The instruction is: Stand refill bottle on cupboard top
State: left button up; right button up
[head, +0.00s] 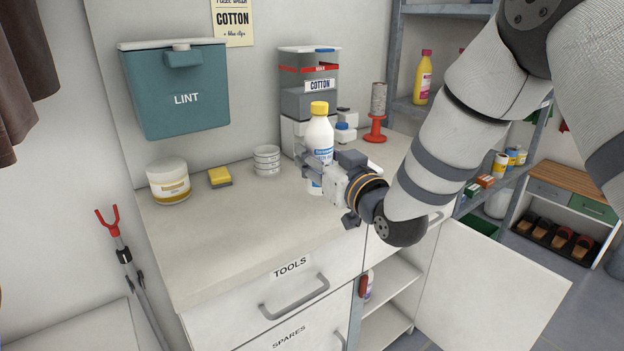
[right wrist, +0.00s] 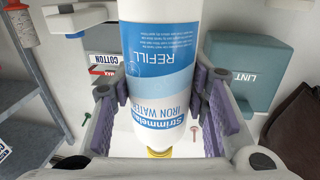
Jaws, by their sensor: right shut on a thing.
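The refill bottle (head: 319,135) is white with a yellow cap and a blue label. It is upright over the cupboard top (head: 235,225), near the middle of its length. My right gripper (head: 314,174) is shut around the bottle's lower part. In the right wrist view the bottle (right wrist: 160,55) shows upside down between the purple-padded fingers (right wrist: 162,112), with "REFILL" and "IRON WATER" on its label. The gripper hides part of its base, so I cannot tell whether it touches the top. My left gripper is not in view.
A white tub (head: 169,181), a yellow sponge (head: 220,177) and stacked white tins (head: 266,160) stand left of the bottle. A cotton dispenser (head: 309,95) and a red spool stand (head: 375,130) are behind it. The front left of the top is clear. A cupboard door (head: 490,290) hangs open below.

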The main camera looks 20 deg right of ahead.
jog(key=f, duration=0.1)
jog(key=w+f, duration=0.1)
jog(key=shift+w+a+f, duration=0.1)
jog(key=shift+a+f, duration=0.15)
jog(key=shift+f, duration=0.05)
jog(key=f+b, duration=0.1)
jog(key=f, duration=0.2)
jog(key=shift+w+a+f, duration=0.1)
jog(key=shift+w+f, duration=0.1)
jog(key=shift+r, duration=0.2)
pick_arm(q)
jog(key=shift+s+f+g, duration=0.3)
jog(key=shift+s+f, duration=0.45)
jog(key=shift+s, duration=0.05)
pick_arm(e)
jog(key=shift+f, duration=0.1)
jog(key=o, duration=1.4)
jog(key=shift+f, duration=0.15)
